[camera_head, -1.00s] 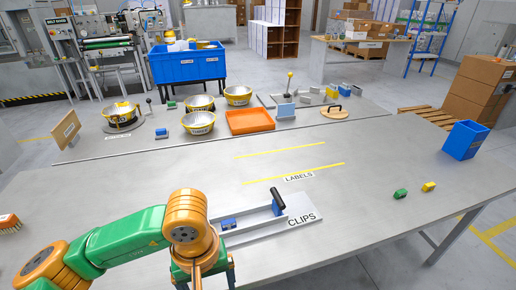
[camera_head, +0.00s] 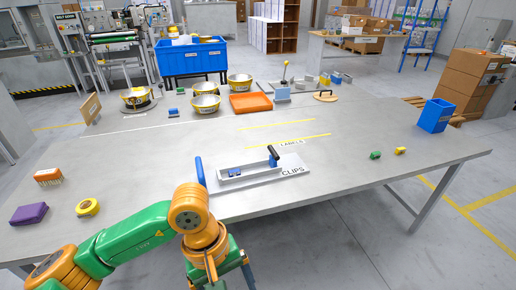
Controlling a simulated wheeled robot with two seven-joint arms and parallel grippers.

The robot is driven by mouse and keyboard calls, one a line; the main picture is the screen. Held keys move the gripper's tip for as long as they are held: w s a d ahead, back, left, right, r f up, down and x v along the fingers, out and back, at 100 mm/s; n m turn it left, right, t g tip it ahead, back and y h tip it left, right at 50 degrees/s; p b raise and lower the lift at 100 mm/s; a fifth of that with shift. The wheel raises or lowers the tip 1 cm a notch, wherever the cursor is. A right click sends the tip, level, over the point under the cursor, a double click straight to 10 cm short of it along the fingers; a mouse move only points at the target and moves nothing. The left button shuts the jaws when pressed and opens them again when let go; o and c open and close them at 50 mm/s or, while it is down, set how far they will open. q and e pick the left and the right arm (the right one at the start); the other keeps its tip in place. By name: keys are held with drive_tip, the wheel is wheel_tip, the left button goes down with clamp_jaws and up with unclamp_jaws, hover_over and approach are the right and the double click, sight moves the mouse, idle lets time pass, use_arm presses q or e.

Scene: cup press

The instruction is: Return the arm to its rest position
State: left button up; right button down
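My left arm comes in from the lower left, green and orange. Its gripper (camera_head: 218,277) hangs at the bottom of the view, in front of the table's near edge. Its fingertips are partly cut off by the frame, and I cannot tell whether it is open or shut. The clip press fixture (camera_head: 245,179), marked CLIPS, lies on the table beyond it, with blue clips (camera_head: 234,173) in its tray and a black-handled lever (camera_head: 273,154). The gripper is apart from the fixture. My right gripper is not in view.
An orange brush (camera_head: 48,176), a purple cloth (camera_head: 29,214) and a yellow tape roll (camera_head: 87,207) lie at the left. A blue upright piece (camera_head: 199,170) stands beside the fixture. Green (camera_head: 375,155) and yellow (camera_head: 400,151) clips and a blue bin (camera_head: 435,115) are right.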

use_arm(q)
drive_tip(key=w+d+r+n+g+h, duration=0.1)
drive_tip(key=d+r+n+g+h, duration=0.25)
drive_tip(key=d+n+h, duration=0.85)
drive_tip(key=w+a+f+n+t+h, duration=0.15)
drive_tip(key=w+n+t+h, duration=0.35)
drive_tip(key=w+n+t, duration=0.85)
drive_tip(key=w+a+f+n+t+y, duration=0.2)
drive_tip(key=a+f+n+t+y, duration=0.4)
drive_tip(key=f+n, duration=0.85)
drive_tip(key=s+a+f+n+g+y, duration=0.2)
drive_tip(key=s+a+f+n+y, duration=0.1)
drive_tip(key=a+f+n+y, duration=0.65)
drive_tip(key=s+a+f+n+g+y, duration=0.1)
drive_tip(key=s+a+f+n+g, duration=0.25)
drive_tip(key=s+f+n, duration=0.5)
drive_tip(key=s+a+f+n+g+y, duration=0.1)
drive_tip(key=s+f+n+g, duration=0.1)
drive_tip(key=s, duration=0.6)
drive_tip(key=s+a+f+n+g, duration=0.2)
drive_tip(key=s+f, duration=0.3)
drive_tip(key=s, duration=0.4)
drive_tip(key=s+a+f+n+g+y, duration=0.1)
drive_tip(key=s+a+f+n+g, duration=0.1)
drive_tip(key=s, duration=0.6)
drive_tip(key=shift+s+a+f+g+y, duration=0.2)
drive_tip(key=shift+f+g+y, duration=0.15)
drive_tip(key=shift+f+g, duration=0.45)
